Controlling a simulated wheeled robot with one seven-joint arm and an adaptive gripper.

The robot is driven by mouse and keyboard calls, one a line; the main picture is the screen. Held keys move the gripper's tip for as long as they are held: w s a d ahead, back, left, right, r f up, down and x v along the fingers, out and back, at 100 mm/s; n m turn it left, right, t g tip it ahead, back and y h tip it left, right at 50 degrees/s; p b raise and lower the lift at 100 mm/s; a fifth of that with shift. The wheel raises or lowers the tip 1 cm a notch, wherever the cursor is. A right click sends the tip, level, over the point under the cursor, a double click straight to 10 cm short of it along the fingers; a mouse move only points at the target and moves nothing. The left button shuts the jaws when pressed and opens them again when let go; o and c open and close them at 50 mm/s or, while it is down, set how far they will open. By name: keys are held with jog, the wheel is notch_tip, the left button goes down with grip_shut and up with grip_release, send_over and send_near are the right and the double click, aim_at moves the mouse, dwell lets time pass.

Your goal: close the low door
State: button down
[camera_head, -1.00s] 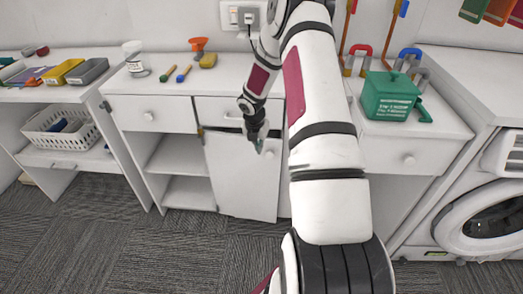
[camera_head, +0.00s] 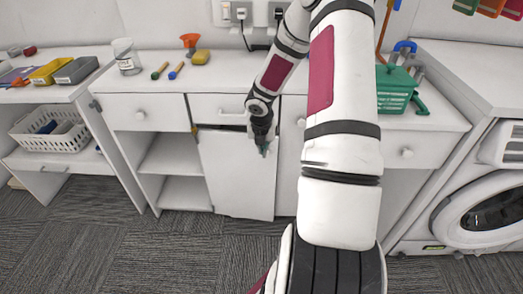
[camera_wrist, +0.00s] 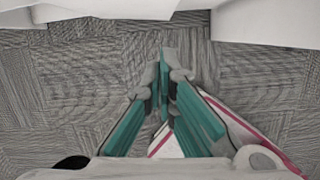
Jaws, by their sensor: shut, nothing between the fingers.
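The low door (camera_head: 232,182) is a plain white panel under the middle drawer in the head view. It looks slightly ajar, with a dark gap along its top edge. My gripper (camera_head: 264,150) is in front of the door's upper right part; I cannot tell whether it touches the door. In the wrist view my gripper (camera_wrist: 166,58) has its teal fingers shut together with nothing between them, above the carpet. White panel edges show at the top of that view; which one is the door is unclear.
Left of the door is an open shelf compartment (camera_head: 180,160). A drawer (camera_head: 221,108) is above the door. The counter holds a jar (camera_head: 126,57), tools and a green box (camera_head: 393,90). A washing machine (camera_head: 488,215) stands at right. The carpet in front is clear.

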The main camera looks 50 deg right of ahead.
jog(key=w+d+f+b, duration=0.1)
jog(key=w+d+f, duration=0.2)
jog(key=d+f, duration=0.2)
jog(key=shift+a+b+x, duration=0.35)
jog(key=shift+b+x, duration=0.05)
jog(key=shift+x, duration=1.35)
